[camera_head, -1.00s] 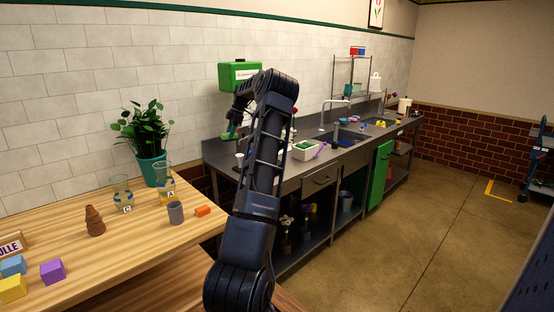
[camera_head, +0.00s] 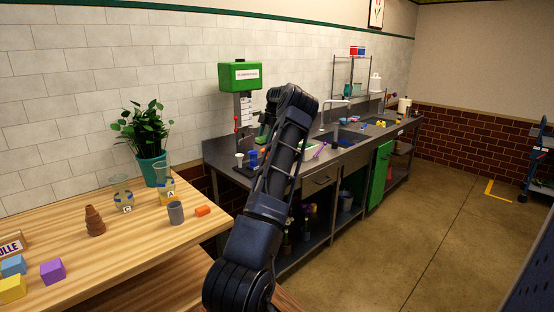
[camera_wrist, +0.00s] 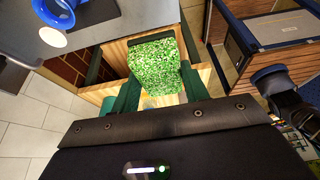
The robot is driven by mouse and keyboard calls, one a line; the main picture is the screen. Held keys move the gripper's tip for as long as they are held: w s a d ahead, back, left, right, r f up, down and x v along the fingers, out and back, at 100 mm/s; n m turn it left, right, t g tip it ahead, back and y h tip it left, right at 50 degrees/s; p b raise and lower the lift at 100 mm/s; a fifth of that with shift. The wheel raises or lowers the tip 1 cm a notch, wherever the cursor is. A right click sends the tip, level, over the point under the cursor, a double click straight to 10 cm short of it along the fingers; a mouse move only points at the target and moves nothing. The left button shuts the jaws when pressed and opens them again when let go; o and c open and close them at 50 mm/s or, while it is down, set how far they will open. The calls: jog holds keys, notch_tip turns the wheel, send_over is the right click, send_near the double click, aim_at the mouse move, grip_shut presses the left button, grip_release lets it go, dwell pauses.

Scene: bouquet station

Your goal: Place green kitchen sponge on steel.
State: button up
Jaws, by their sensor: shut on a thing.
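The green kitchen sponge (camera_wrist: 155,65), a speckled green block, is held between the dark green fingers of my gripper (camera_wrist: 155,88) in the wrist view. In the head view my gripper (camera_head: 263,136) is over the near end of the steel counter (camera_head: 216,153), partly hidden behind my arm. The sponge cannot be made out clearly there. The grey counter top (camera_wrist: 112,32) also shows at the upper left of the wrist view, beside and apparently below the sponge.
A white cup (camera_head: 239,159) and a blue cup (camera_head: 253,158) stand near the counter's near end. The wooden table (camera_head: 140,245) is at left.

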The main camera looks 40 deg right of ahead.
notch_tip(320, 180, down, 22)
jog(key=shift+f, duration=0.25)
dwell(0.6)
jog(key=shift+f, duration=0.1)
jog(key=o, duration=1)
jog(key=shift+c, duration=0.2)
